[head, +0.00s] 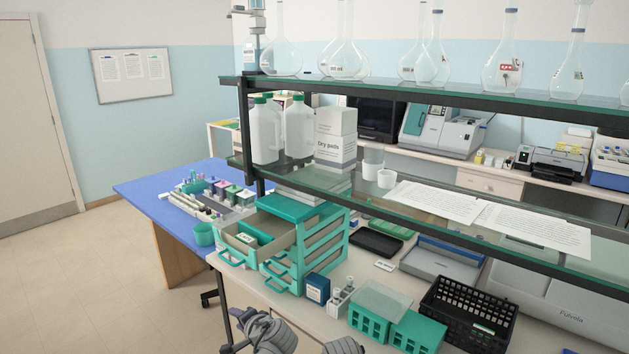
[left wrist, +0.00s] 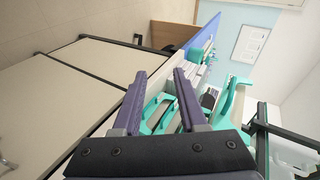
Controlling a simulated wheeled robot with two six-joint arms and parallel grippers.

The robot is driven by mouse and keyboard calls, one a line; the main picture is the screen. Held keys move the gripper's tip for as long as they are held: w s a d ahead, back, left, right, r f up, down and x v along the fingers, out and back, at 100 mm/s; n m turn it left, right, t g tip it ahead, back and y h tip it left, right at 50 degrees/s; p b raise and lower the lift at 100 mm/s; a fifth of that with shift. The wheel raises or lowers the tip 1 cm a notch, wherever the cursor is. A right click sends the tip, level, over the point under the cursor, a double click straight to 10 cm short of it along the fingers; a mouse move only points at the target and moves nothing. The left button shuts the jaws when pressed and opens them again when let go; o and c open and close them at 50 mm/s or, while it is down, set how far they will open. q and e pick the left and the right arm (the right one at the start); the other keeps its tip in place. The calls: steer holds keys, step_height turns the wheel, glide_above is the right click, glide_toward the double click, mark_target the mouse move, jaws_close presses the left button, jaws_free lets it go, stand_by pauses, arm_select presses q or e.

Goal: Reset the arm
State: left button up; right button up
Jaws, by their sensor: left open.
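My left gripper (head: 243,318) is at the bottom edge of the head view, in front of the bench and below the teal drawer cabinet (head: 318,255). In the left wrist view its two dark fingers (left wrist: 160,82) stand apart with nothing between them. Beyond them in that view are teal drawer parts (left wrist: 150,122), apart from the fingers as far as I can tell. Another grey piece of arm shows at the bottom of the head view. My right gripper cannot be made out.
The cabinet's upper left drawer (head: 235,240) is pulled out, with things inside. A blue bottle box (head: 317,288), teal racks (head: 417,334) and a black basket (head: 470,310) stand along the bench front. A glass shelf (head: 420,210) spans above. Open floor lies left.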

arm_select(q)
steer(key=s+d+f+n+g+h, duration=0.2)
steer(key=s+d+f+g+h, duration=0.1)
steer(key=s+d, duration=0.4)
steer(key=s+d+f+n+g+h, duration=0.2)
steer(key=s+d+f+g, duration=0.4)
steer(key=s, duration=0.5)
steer(key=shift+s+d+f+h, duration=0.35)
steer(key=shift+d+f+h, duration=0.45)
steer(key=shift+d+f, duration=0.15)
